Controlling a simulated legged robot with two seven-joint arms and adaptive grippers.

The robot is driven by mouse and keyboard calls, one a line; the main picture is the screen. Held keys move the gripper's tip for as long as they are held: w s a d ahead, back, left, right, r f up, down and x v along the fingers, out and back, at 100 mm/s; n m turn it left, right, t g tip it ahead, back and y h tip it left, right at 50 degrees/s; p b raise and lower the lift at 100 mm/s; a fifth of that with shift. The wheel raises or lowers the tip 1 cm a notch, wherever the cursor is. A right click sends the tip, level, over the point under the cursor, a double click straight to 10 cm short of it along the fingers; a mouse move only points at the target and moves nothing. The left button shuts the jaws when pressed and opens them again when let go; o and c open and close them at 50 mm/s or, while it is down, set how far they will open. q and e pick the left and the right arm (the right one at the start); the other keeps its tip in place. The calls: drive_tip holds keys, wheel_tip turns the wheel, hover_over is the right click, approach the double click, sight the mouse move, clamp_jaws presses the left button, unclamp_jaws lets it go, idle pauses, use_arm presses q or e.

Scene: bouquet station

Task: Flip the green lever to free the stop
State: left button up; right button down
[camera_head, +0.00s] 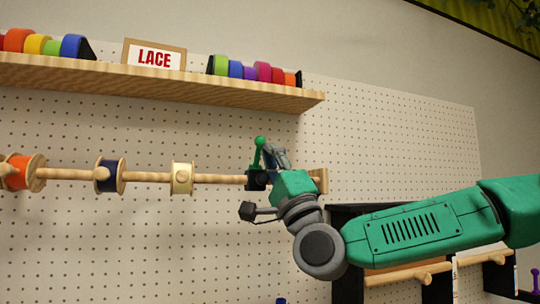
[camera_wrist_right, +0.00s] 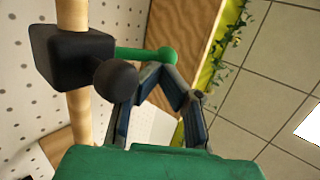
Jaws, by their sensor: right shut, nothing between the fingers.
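The green lever (camera_head: 259,152) stands up, leaning slightly, from the black stop (camera_head: 257,180) on the wooden rod. In the right wrist view the lever (camera_wrist_right: 138,53) runs out from the black stop block (camera_wrist_right: 72,58), which has a dark round knob (camera_wrist_right: 115,80). My right gripper (camera_head: 268,150) is shut and empty, just right of the lever. In the right wrist view its fingertips (camera_wrist_right: 164,66) are together close to the lever's rounded end; I cannot tell whether they touch it. My left gripper is not in view.
The rod (camera_head: 145,176) carries an orange spool (camera_head: 17,172), a dark blue spool (camera_head: 109,175) and a cream spool (camera_head: 182,178) left of the stop. A wooden shelf (camera_head: 150,83) with ribbon rolls and a LACE sign (camera_head: 154,56) lies above. Pegboard (camera_head: 120,240) is behind.

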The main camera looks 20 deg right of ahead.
drive_tip(key=m+g+h, duration=0.1)
drive_tip(key=w+r+g+h+p, duration=0.1)
drive_tip(key=shift+d+r+m+h, duration=0.3)
drive_tip(key=shift+d+m, duration=0.1)
drive_tip(key=shift+w+r, duration=0.15)
drive_tip(key=shift+w, duration=0.1)
idle(1.6)
